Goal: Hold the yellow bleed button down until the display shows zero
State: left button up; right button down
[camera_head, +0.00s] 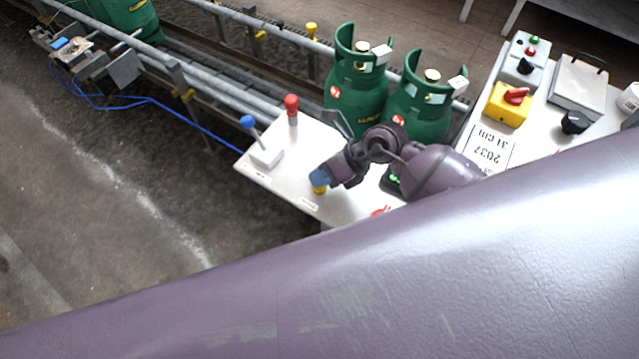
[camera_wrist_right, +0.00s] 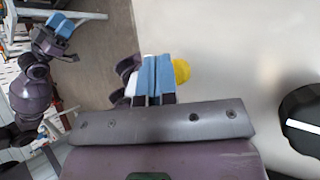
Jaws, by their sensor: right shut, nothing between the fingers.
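The yellow bleed button (camera_head: 320,190) is on the white panel (camera_head: 290,183), under the blue fingertips of my right gripper (camera_head: 319,178). In the right wrist view the button (camera_wrist_right: 182,71) shows just right of the closed blue fingertips (camera_wrist_right: 157,76), partly behind them. My right gripper is shut and empty. The fingertips meet or nearly meet the button; I cannot tell if it is pressed. A small green-lit item (camera_head: 394,179), maybe the display, is mostly hidden by my right arm; no reading shows. My left gripper (camera_wrist_right: 61,24) has blue fingertips; its opening is unclear.
A blue-topped lever (camera_head: 248,122) and a red-topped post (camera_head: 292,105) stand on the panel. Green gas cylinders (camera_head: 350,95) stand behind it on the conveyor. A black dial (camera_wrist_right: 303,118) is at the right of the wrist view. My purple arm link covers the head view's foreground.

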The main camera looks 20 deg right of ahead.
pick_arm(q)
jog(key=shift+s+f, duration=0.1)
jog(key=shift+f, duration=0.1)
pick_arm(e)
jog(key=shift+f, duration=0.45)
dwell(0.9)
pick_arm(q)
jog(key=shift+r, duration=0.1)
pick_arm(e)
jog(key=shift+r, duration=0.1)
dwell(1.9)
pick_arm(q)
jog(key=shift+w+r+p, duration=0.15)
jog(key=shift+r+p, duration=0.2)
jog(key=shift+r, duration=0.15)
jog(key=shift+w+r+p, duration=0.15)
jog(key=shift+r+p, duration=0.2)
jog(key=shift+r, duration=0.15)
pick_arm(e)
jog(key=shift+r, duration=0.85)
jog(key=shift+r+p, duration=0.35)
jog(key=shift+r, duration=0.1)
jog(key=shift+r+p, duration=1.85)
jog(key=shift+r, duration=0.25)
pick_arm(q)
jog(key=shift+t, duration=0.3)
jog(key=r, duration=0.3)
jog(key=w+r, duration=0.1)
jog(key=r, duration=0.1)
jog(key=shift+r, duration=0.25)
